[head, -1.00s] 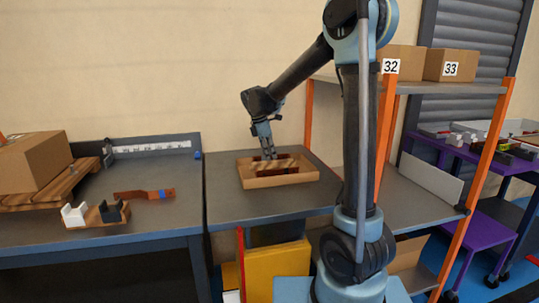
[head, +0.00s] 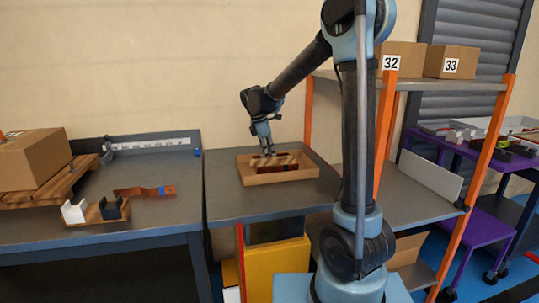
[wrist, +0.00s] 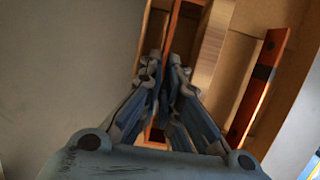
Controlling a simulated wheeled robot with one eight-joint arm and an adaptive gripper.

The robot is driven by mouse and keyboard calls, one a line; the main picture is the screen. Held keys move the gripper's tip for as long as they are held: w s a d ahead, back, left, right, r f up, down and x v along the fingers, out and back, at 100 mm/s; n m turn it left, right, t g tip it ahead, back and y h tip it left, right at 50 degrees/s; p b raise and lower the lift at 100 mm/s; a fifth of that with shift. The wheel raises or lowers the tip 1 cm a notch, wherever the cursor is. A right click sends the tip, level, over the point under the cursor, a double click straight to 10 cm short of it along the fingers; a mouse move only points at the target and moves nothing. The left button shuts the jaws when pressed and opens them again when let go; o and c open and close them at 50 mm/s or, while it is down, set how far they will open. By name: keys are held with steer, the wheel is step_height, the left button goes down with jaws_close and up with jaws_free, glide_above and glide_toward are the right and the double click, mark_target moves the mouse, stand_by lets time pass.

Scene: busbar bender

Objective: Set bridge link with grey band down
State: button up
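A shallow cardboard tray (head: 290,180) stands on the middle bench, with copper links inside. My gripper (head: 268,152) points down into it. In the wrist view, my gripper (wrist: 167,68) has its fingers close together on either side of a copper link (wrist: 174,25), seemingly pinching it; no band shows on its visible part. A second copper link (wrist: 247,107) with a dark band lies to the right in the tray.
A large cardboard box (head: 38,160) sits on a wooden pallet at the left. A divider (wrist: 212,45) runs through the tray beside my fingers. An orange-posted shelf (head: 418,190) stands to the right.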

steer(key=o, duration=0.5)
